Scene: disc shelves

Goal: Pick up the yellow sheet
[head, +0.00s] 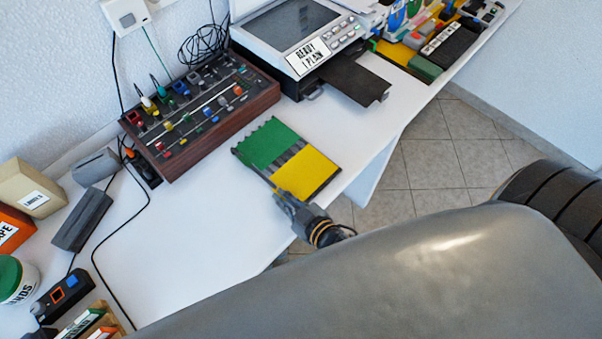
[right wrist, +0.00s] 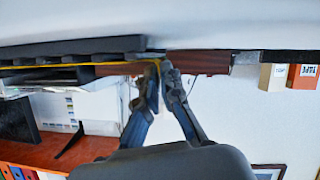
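The yellow sheet (head: 307,174) lies on the near half of a dark slotted holder (head: 247,157) near the table's front edge. A green sheet (head: 268,143) lies beside it on the far half. My right gripper (head: 281,195) is at the yellow sheet's near left corner. In the right wrist view, the yellow sheet (right wrist: 100,65) shows as a thin edge-on strip running in between the fingertips of the right gripper (right wrist: 160,66). These fingers are nearly together, closed on that edge. My left gripper is not in view.
A wood-sided control panel (head: 200,110) stands behind the holder. A printer (head: 305,45) with a dark output tray stands at the back right. Boxes, including a tan one (head: 30,188), are at the left. White table (head: 190,240) is clear left of the holder.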

